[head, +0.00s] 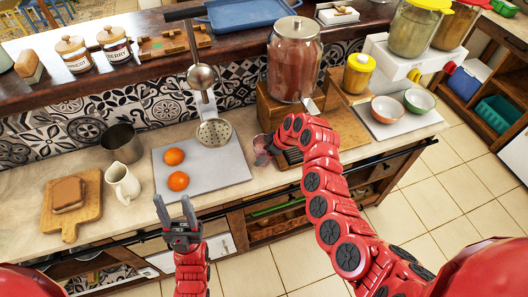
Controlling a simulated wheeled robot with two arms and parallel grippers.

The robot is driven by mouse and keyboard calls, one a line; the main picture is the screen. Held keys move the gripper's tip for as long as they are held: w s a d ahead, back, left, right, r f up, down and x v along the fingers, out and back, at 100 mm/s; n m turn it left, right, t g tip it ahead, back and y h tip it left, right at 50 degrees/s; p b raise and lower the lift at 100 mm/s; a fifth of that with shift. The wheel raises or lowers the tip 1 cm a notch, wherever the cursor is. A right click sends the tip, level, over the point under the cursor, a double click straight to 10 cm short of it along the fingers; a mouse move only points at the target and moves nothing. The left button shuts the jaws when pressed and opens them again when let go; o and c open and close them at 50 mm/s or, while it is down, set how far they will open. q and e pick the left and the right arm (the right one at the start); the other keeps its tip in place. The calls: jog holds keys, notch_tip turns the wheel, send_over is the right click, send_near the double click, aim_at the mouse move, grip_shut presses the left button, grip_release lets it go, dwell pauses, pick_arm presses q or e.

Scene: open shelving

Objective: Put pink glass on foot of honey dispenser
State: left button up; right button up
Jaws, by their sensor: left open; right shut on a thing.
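The honey dispenser (294,58) is a large lidded glass jar with reddish-brown contents and a tap low at its front. It stands on a wooden foot (268,108) on the counter. My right gripper (272,150) is in front of the foot and a little left of the tap, shut on the pink glass (261,142). The glass is see-through and small in view, partly hidden by the gripper, close to the counter. Whether it touches the counter, I cannot tell. My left gripper (175,212) is open and empty, in front of the counter's front edge.
Bowls (387,108) and a yellow-lidded jar (357,76) are right.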

jog(key=shift+f, duration=0.2)
jog(key=o, duration=1.4)
jog(key=shift+r, duration=0.1)
